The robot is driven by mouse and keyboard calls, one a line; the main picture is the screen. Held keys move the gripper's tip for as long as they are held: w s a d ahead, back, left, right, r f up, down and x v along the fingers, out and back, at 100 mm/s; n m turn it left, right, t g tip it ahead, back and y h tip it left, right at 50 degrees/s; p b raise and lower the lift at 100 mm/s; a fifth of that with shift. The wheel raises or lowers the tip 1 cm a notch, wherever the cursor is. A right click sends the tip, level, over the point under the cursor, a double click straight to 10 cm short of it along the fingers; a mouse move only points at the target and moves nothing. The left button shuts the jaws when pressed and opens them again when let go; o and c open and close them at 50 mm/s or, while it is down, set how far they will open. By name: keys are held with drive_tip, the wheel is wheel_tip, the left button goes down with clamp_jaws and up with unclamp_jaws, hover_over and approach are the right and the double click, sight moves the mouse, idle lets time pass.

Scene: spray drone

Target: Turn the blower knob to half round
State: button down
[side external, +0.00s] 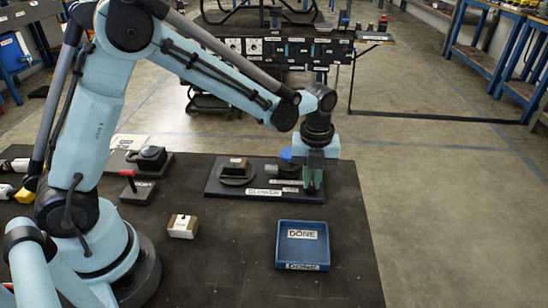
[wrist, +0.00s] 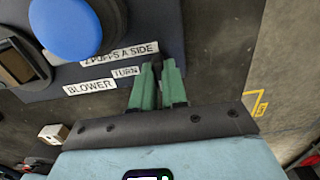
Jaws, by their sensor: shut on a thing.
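The dark blower panel (side external: 222,188) lies flat on the bench, with a "BLOWER" label (wrist: 90,87) and a "TURN" label (wrist: 125,71) in the wrist view. My gripper (side external: 313,183) points down at the panel's right end. Its green fingers (wrist: 157,72) are closed together on a small dark part that I take for the blower knob (wrist: 155,59). The knob is mostly hidden between the fingertips, so its turn angle cannot be read.
A blue tray (side external: 302,262) marked "DONE" stands in front of the panel. A white-and-brown box (side external: 183,226) is left of the tray. A red-handled lever (side external: 130,182) is farther left. The bench front between the box and the tray is clear.

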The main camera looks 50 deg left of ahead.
sight(312, 180)
idle(0.3)
drive_tip(key=c, duration=1.2)
unclamp_jaws()
drive_tip(key=shift+o, duration=0.2)
drive_tip(key=shift+r, duration=0.15)
wheel_tip(312, 180, up, 12)
drive_tip(key=s+a+n+t, duration=0.3)
drive_tip(key=s+n, duration=0.3)
drive_tip(key=n, duration=0.7)
drive_tip(key=s+a+n+t, duration=0.4)
drive_tip(key=s+n, duration=0.3)
drive_tip(key=n, duration=0.7)
drive_tip(key=shift+s+a+f, duration=0.2)
drive_tip(key=shift+s+f, duration=0.1)
drive_tip(key=shift+f, duration=0.15)
